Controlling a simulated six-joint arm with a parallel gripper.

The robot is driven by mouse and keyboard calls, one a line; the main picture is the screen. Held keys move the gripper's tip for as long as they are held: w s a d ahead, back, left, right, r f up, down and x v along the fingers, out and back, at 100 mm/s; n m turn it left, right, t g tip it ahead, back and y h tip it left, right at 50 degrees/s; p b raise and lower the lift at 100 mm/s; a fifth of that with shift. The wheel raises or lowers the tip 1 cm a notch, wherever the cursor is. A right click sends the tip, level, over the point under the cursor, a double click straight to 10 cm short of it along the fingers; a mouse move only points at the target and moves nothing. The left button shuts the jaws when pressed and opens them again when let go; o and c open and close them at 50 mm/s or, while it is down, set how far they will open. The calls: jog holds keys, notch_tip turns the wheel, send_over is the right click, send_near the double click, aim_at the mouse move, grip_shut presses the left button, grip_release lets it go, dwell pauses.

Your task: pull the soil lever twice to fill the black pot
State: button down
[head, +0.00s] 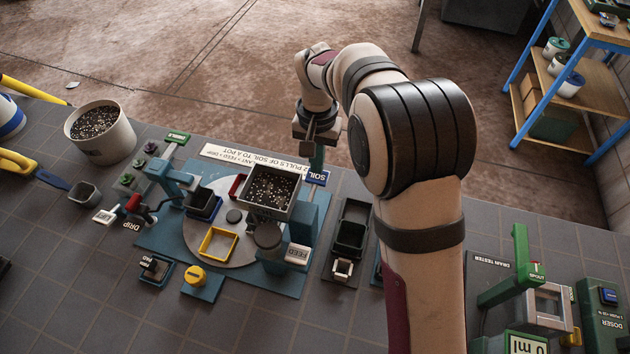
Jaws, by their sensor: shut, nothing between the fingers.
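The soil hopper (293,204), a grey square bin full of speckled soil, stands over the right side of a round grey turntable (196,240). A blue SOIL label (317,178) sits at its right, with a teal upright part (318,157), perhaps the lever, just behind it. My gripper (313,142) is shut and empty, pointing down close to that part; I cannot tell whether they touch. A dark, square pot (204,206) sits on the turntable's left, by the blue drip arch. Black pots (350,238) stand in a rack right of the mixer. The space under the hopper is hidden.
A yellow-rimmed square (218,245) and a red one (238,186) are on the turntable. A FEED lever (298,254), yellow button (195,276) and red-knobbed DRIP lever (133,203) surround it. A white soil bucket (100,134) stands left; green testers (520,265) stand right.

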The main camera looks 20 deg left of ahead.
jog(key=shift+f, duration=2.2)
jog(key=shift+r, duration=2.2)
jog(key=shift+r, duration=2.55)
